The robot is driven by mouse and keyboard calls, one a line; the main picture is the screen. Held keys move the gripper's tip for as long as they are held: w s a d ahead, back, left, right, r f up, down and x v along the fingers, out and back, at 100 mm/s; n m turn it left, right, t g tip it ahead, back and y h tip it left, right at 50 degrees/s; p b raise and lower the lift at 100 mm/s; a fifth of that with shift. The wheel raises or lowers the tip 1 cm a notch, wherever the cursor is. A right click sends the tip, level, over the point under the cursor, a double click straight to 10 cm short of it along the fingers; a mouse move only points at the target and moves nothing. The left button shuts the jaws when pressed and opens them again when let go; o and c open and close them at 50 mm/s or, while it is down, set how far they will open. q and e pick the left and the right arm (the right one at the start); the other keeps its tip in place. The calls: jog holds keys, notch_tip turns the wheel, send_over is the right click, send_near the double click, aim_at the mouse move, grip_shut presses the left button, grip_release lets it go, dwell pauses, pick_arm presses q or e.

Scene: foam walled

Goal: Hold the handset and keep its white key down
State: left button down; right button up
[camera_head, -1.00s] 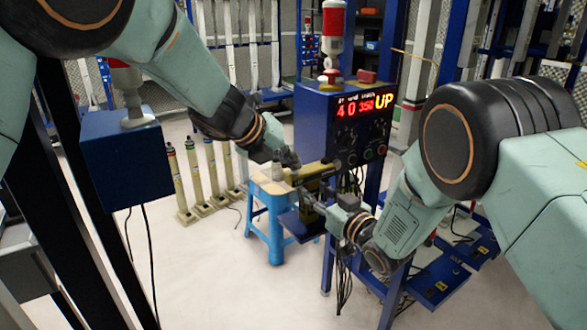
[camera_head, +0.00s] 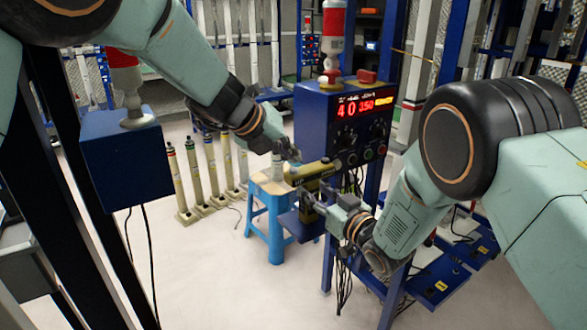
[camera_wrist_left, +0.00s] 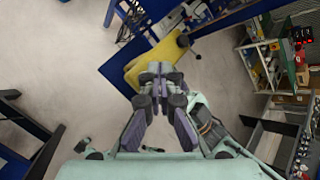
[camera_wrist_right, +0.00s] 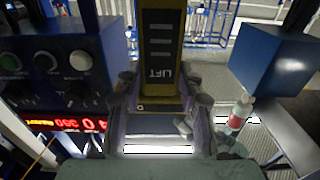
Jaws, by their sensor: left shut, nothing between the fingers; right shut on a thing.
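The handset (camera_head: 313,173) is a yellow and black bar beside the control box. In the right wrist view its dark face (camera_wrist_right: 160,45) with yellow edges reads LIFT. My right gripper (camera_head: 312,208) is shut on the handset; its fingers (camera_wrist_right: 163,92) show on both sides of it. My left gripper (camera_head: 294,155) is shut and empty, just above the handset. In the left wrist view the shut fingers (camera_wrist_left: 158,72) overlap the yellow handset (camera_wrist_left: 128,72). I cannot make out the white key; the left fingers may hide it. Contact there cannot be told.
The blue control box (camera_head: 312,120) with a lit red display (camera_head: 362,105) stands right behind the handset. A blue stool (camera_head: 268,215) stands below and left. A second blue box (camera_head: 125,160) is at left, several tubes (camera_head: 195,175) behind. The floor in front is clear.

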aim_at(290, 170)
pick_arm(q)
jog(key=shift+r, duration=0.1)
jog(key=shift+r, duration=2.5)
pick_arm(e)
jog(key=o, duration=1.3)
